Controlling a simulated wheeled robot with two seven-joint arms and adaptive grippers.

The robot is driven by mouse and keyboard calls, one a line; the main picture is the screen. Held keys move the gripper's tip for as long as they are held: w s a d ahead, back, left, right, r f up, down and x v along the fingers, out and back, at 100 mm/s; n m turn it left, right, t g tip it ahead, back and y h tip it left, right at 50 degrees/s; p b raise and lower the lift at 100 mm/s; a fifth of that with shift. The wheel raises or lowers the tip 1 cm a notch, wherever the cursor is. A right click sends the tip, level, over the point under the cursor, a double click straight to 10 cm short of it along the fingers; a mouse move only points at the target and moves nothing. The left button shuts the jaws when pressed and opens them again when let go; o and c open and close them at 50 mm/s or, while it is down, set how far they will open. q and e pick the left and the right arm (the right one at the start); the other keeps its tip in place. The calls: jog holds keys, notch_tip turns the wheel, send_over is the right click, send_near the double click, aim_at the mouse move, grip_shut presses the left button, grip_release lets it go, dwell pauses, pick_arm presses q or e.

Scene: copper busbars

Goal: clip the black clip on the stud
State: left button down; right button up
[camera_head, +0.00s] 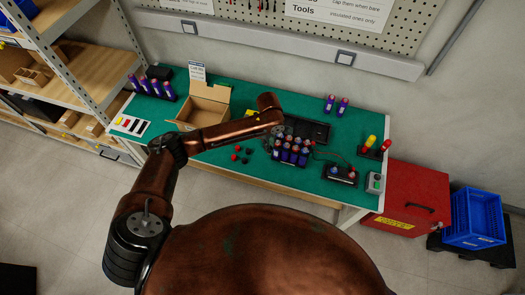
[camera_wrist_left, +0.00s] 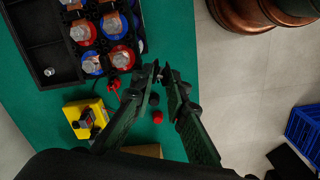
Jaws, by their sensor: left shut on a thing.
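My left gripper (camera_head: 279,131) is over the green bench beside the pack of purple cells (camera_head: 290,152). In the left wrist view its fingertips (camera_wrist_left: 166,76) are closed together on a small dark thing, which looks like the black clip; the fingers mostly hide it. The cells, with red and blue tops, carry silver studs (camera_wrist_left: 121,59) and sit left of the fingertips, apart from them in the picture. Which stud the task means I cannot tell. A red lead (camera_wrist_left: 113,86) lies beside the pack. My right gripper is not in view.
A black tray (camera_head: 318,129) lies behind the pack. An open cardboard box (camera_head: 205,108) stands to the left. Small red and black pieces (camera_head: 240,153) lie loose nearby. A black meter-like box (camera_head: 341,174) with leads stands right. A yellow block (camera_wrist_left: 86,117) is close below the pack.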

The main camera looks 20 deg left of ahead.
pick_arm(q)
jog(key=d+r+m, duration=0.3)
jog(key=d+r, duration=0.1)
jog(key=r, duration=0.1)
jog(key=w+d+r+n+p, duration=0.25)
jog(key=w+d, duration=0.25)
jog(key=d, duration=0.6)
notch_tip(320, 180, down, 4)
jog(key=b, duration=0.5)
jog(key=shift+d+r+m, duration=0.1)
jog(key=shift+r+m, duration=0.15)
jog(key=shift+m, duration=0.1)
jog(key=shift+s+r+p, duration=0.1)
jog(key=shift+r+p, duration=0.3)
jog(key=shift+p, duration=0.1)
jog(key=shift+r+p, duration=0.15)
jog(key=shift+p, duration=0.65)
